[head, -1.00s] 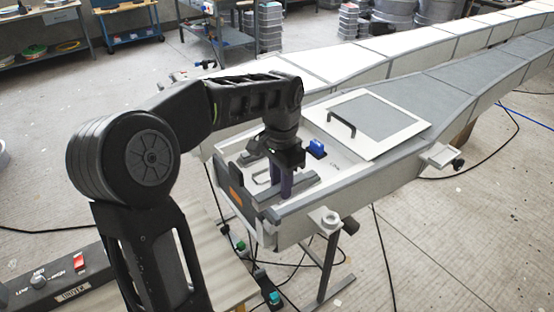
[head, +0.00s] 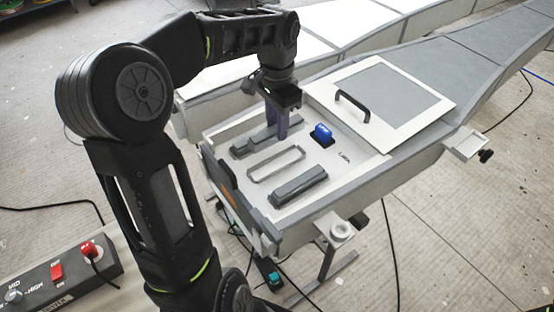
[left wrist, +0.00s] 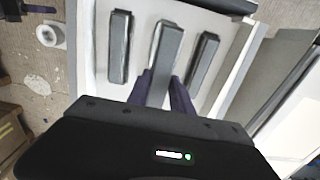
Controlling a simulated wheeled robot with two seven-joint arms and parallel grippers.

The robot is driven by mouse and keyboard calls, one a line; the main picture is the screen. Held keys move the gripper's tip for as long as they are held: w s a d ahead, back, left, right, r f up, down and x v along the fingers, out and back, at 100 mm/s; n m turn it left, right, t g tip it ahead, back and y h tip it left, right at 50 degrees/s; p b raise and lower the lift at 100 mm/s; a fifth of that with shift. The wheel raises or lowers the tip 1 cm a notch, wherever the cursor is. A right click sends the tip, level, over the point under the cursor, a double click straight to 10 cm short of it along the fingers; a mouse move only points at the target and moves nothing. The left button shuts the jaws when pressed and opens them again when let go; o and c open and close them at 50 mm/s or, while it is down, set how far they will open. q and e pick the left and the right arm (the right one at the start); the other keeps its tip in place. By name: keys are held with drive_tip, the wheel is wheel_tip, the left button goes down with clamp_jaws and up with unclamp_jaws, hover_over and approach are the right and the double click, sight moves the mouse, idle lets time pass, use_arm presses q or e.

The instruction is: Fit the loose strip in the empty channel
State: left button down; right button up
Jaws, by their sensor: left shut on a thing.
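My left gripper (head: 276,132) has purple fingers closed on a grey strip (left wrist: 167,45), the middle one of three in the left wrist view. In the head view the held strip overlaps the far strip (head: 242,152), so its height above the tray is hard to judge. The empty channel (head: 276,163) is a thin oblong outline on the white tray floor. On its near side a dark grey strip (head: 299,187) lies parallel to it. In the left wrist view the near strip (left wrist: 119,48) is left and the far strip (left wrist: 204,58) right of the held one.
A blue handle (head: 321,132) stands on the tray floor right of the fingers. A white-framed cover (head: 415,118) with a black handle lies over the right part of the mould. Raised tray walls (head: 350,181) surround the strips. A clamp (head: 465,144) projects at the right.

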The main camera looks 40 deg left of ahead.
use_arm(q)
drive_tip(key=shift+f+p, duration=0.45)
drive_tip(key=shift+f, duration=2.65)
drive_tip(key=shift+f, duration=0.1)
wheel_tip(320, 180, down, 3)
drive_tip(key=shift+r+p, duration=0.1)
drive_tip(key=shift+p, duration=0.25)
drive_tip(key=shift+f, duration=0.35)
drive_tip(key=shift+f, duration=0.15)
drive_tip(key=c, duration=1.1)
unclamp_jaws()
drive_tip(key=shift+c, duration=0.2)
